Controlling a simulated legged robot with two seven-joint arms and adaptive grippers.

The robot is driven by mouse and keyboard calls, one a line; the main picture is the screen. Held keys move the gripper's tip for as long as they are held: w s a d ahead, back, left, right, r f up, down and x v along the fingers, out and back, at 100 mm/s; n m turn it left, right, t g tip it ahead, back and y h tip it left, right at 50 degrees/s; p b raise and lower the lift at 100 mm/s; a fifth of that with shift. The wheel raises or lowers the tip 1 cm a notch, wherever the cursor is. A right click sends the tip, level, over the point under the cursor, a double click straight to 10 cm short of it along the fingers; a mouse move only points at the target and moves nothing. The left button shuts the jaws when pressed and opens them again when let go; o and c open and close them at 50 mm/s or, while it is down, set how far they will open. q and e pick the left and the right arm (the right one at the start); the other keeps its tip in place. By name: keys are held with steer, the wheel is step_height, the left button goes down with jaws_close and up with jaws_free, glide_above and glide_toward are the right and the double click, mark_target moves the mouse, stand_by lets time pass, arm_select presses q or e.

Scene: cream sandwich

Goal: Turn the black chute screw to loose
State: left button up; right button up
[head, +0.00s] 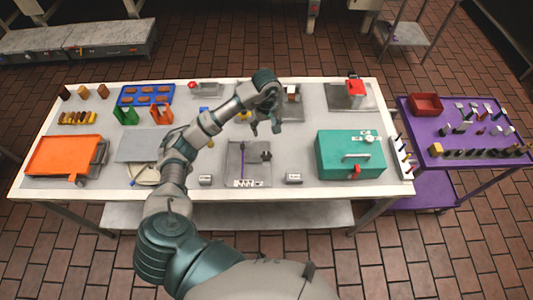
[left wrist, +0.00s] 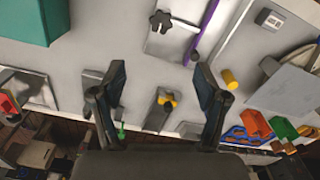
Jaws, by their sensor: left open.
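The black star-shaped screw (left wrist: 160,20) shows at the top of the left wrist view, on a grey plate (left wrist: 170,42). In the head view the screw (head: 266,156) is a small dark knob at the right of the grey plate (head: 233,172). My left gripper (head: 265,130) is open and empty, beyond the plate and apart from the screw. In the left wrist view its fingers (left wrist: 160,80) are spread wide, with the screw farther up the picture. My right gripper is not in view.
A purple strip (left wrist: 206,30) stands beside the screw. A teal box (head: 345,140) is to the right, an orange tray (head: 60,154) far left. A yellow cylinder (left wrist: 230,79) and a yellow knob (left wrist: 167,100) lie near the fingers.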

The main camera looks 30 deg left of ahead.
mark_target(266, 156)
arm_select(q)
step_height(266, 156, down, 17)
steer(key=p, duration=0.2)
steer(key=shift+f+p, duration=0.15)
steer(key=shift+p, duration=0.2)
steer(key=c, duration=1.2)
